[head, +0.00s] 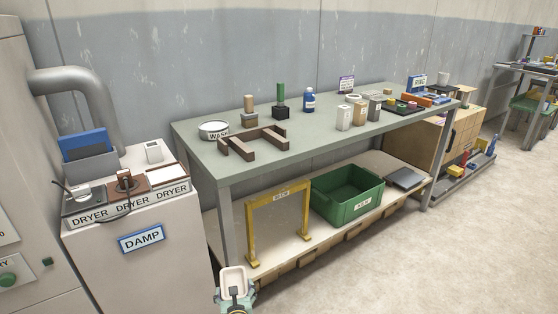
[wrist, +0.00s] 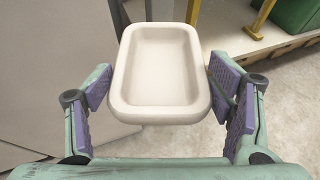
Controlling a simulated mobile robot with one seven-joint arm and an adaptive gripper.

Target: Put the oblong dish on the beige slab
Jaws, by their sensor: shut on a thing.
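The oblong dish (wrist: 158,62) is cream, rectangular with rounded corners and a raised rim, and looks empty. My gripper (wrist: 163,82) is shut on it, one purple-padded finger at each side. In the head view the dish (head: 235,281) shows at the bottom, in front of the bench and low beside the white cabinet. A pale slab (head: 168,174), which looks beige, lies bare at the right of the cabinet top, behind a DRYER label. A brown slab (head: 137,187) beside it bears a small brown object.
The white cabinet (head: 150,245) carries a DAMP sign. Left of the brown slab stands a small grey vessel (head: 83,192). A white block (head: 153,151) and a blue-backed holder (head: 88,150) stand behind.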

